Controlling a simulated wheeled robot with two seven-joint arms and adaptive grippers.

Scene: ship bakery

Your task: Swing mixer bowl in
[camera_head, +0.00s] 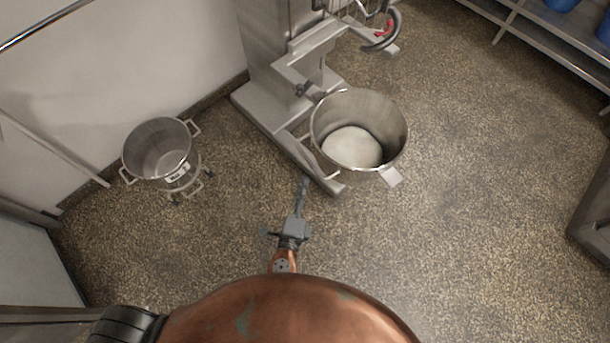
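The mixer bowl (393,116) is a steel bowl with white contents, tilted in my view, on the right side of the mixer (268,50). It sits out in front of the mixer's column, held by a bracket on its left side. A side handle shows at its lower left and a flat tab at its lower right. My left gripper (304,184) is over the floor, below and left of the bowl, near the end of the mixer's base leg. Its fingers look thin and edge-on, so their opening is unclear. My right gripper is out of view.
A second, empty steel bowl (143,143) on a wheeled stand is at the left by the wall. A red-marked curved hook handle (388,32) is at the mixer's top. A shelf (545,40) is at upper right. The floor right of the bowl is clear.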

